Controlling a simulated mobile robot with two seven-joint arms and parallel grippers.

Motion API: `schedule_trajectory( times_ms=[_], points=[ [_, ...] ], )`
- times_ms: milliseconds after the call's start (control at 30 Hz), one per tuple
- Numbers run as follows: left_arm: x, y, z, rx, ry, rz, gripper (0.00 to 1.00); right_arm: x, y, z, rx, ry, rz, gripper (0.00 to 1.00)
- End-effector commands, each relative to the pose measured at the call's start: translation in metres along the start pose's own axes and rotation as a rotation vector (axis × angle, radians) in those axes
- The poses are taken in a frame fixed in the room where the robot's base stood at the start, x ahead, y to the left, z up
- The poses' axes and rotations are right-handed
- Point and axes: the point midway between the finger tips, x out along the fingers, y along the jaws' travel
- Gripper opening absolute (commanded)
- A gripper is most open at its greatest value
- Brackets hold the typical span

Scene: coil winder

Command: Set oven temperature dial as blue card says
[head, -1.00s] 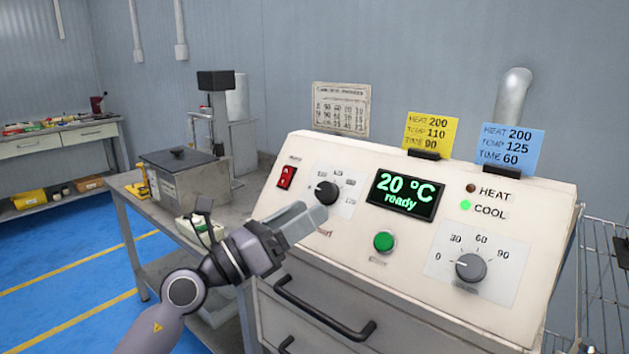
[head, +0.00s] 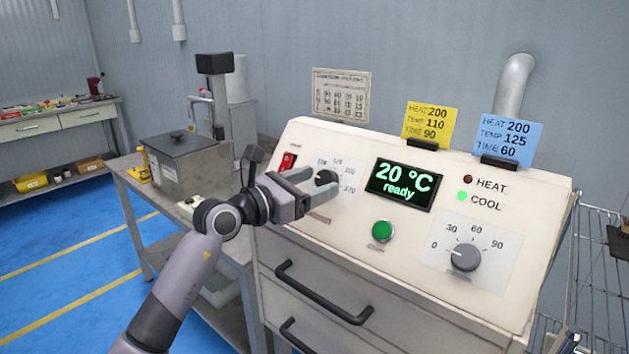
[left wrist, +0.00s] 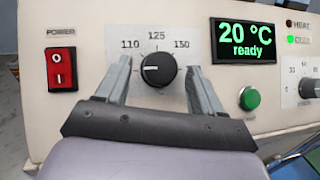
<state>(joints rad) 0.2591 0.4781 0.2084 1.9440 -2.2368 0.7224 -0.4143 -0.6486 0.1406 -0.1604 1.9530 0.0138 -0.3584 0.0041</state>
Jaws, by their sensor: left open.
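The oven's temperature dial (head: 326,178) is a black knob on a white scale plate. In the left wrist view the dial (left wrist: 158,69) has marks 110, 125 and 150, and its white pointer line points left, below the 110 mark. My left gripper (head: 312,180) is open, with one finger on each side of the dial; whether they touch it I cannot tell. The blue card (head: 508,138) on top of the oven reads HEAT 200, TEMP 125, TIME 60. The display (head: 403,186) reads 20 °C ready. My right gripper is not in view.
A yellow card (head: 429,124) reads HEAT 200, TEMP 110, TIME 90. A red power switch (left wrist: 61,69) is left of the dial, a green button (head: 382,230) lower right. A time dial (head: 466,257) is farther right. Drawer handles (head: 322,292) stick out below.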

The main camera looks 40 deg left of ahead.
Motion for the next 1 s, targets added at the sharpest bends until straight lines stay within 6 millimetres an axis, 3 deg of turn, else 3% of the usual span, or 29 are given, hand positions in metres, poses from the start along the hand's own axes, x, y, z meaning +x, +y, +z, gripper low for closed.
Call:
schedule_trajectory(
  times_ms=[333, 367, 500, 533, 1000],
  points=[
    [0.005, -0.001, 0.0, 0.0, 0.0, -0.001, 0.68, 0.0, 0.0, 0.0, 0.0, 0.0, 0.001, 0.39],
    [0.005, -0.001, 0.0, 0.0, 0.0, -0.001, 0.61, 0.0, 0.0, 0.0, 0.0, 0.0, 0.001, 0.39],
    [0.005, -0.001, 0.0, -0.001, 0.0, -0.001, 0.15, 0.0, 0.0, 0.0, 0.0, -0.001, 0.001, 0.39],
    [0.005, -0.001, 0.0, -0.001, 0.0, -0.001, 0.12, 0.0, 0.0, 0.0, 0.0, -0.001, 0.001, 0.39],
    [0.004, 0.001, -0.004, 0.08, 0.007, -0.063, 0.12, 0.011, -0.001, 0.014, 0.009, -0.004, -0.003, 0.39]
  ],
)
